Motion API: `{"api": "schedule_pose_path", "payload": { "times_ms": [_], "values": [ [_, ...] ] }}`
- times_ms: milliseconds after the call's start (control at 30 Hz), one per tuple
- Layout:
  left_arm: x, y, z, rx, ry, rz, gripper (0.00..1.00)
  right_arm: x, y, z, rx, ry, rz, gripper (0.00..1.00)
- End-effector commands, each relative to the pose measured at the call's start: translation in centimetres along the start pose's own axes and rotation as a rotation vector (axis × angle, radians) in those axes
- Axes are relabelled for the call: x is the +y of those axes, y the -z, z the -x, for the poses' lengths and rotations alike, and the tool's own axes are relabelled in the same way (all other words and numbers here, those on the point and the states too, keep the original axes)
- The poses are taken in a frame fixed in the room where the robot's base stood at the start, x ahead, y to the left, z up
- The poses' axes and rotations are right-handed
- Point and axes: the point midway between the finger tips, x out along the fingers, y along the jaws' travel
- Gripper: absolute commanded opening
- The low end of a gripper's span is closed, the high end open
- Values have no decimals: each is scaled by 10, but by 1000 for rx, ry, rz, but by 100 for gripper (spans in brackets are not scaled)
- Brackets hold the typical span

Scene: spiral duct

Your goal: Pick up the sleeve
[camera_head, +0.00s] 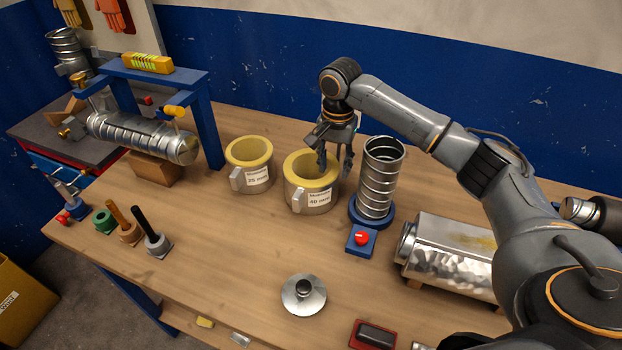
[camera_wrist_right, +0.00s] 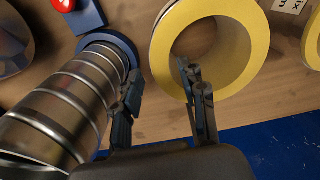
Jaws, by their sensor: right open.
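Two sleeves with yellow rims and grey outsides stand on the bench. The sleeve labelled 40 mm (camera_head: 299,204) stands to the right of the sleeve labelled 25 mm (camera_head: 240,180). My right gripper (camera_head: 334,172) is open and points down at the right side of the 40 mm sleeve. In the right wrist view, the gripper (camera_wrist_right: 158,75) has one finger over the opening of a yellow-rimmed sleeve (camera_wrist_right: 240,68) and the other outside it, beside the duct. I cannot tell finger height or contact. My left gripper is not in view.
An upright spiral duct (camera_head: 377,180) on a blue base stands close right of the gripper, with a red-knobbed box (camera_head: 361,240) before it. A metal box (camera_head: 452,258) lies further right. A blue frame (camera_head: 208,125) stands left. The front-middle bench holds a flanged disc (camera_head: 303,296).

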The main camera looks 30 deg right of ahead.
Motion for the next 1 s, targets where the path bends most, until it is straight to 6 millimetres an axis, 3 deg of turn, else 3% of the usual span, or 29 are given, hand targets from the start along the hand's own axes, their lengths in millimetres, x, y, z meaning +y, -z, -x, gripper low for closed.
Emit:
{"api": "schedule_pose_path", "payload": {
  "times_ms": [267, 600, 867, 1000],
  "values": [
    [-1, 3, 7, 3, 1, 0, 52, -1, 0, -22, -1, 0, 0, 42],
    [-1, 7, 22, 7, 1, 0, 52, -3, 0, -67, 1, 1, 2, 42],
    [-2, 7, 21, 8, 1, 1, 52, -3, 0, -70, 1, 2, 2, 42],
    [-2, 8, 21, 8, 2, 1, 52, -3, 0, -70, 1, 2, 2, 13]
  ]
}}
